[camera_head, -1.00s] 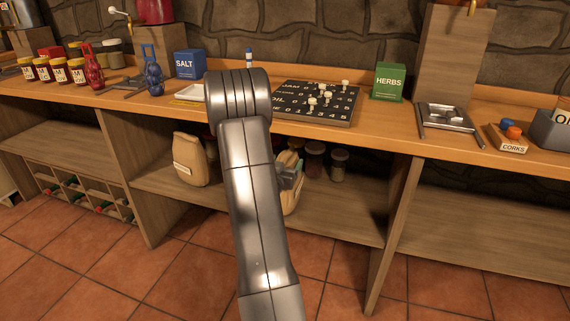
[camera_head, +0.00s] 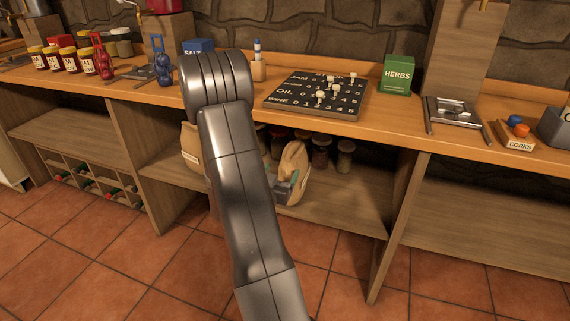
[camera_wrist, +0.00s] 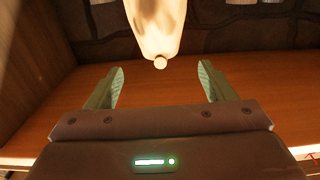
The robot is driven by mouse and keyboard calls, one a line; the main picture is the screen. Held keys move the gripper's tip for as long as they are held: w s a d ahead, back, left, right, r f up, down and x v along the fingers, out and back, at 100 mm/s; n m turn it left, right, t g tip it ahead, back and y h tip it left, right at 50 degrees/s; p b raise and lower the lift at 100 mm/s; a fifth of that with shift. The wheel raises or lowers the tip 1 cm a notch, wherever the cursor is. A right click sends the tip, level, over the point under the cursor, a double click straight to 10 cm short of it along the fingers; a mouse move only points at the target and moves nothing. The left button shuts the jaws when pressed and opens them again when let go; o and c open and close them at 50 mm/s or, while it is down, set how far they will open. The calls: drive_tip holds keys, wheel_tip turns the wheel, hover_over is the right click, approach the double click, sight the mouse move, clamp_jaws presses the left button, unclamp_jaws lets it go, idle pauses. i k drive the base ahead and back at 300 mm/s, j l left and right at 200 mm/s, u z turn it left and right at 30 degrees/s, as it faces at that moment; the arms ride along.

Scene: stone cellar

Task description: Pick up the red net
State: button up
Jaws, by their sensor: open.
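The red net (camera_head: 102,57) stands upright on the wooden counter at the left, a knotted-looking red bundle between the jars and a blue net (camera_head: 162,65) of similar shape. My gripper (camera_wrist: 162,82) is open in the wrist view, with nothing between its two green-padded fingers. The red net cannot be made out in the wrist view. In the head view my arm hangs in front of the counter, to the right of the red net, and the gripper is mostly hidden behind it.
The counter (camera_head: 225,105) holds several jars (camera_head: 72,69), a blue salt box (camera_head: 197,46), a dark lettered board (camera_head: 315,97) and a green herbs box (camera_head: 397,75). A sack (camera_head: 295,170) sits on the shelf below.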

sight(103, 56)
drive_tip(key=u, duration=1.25)
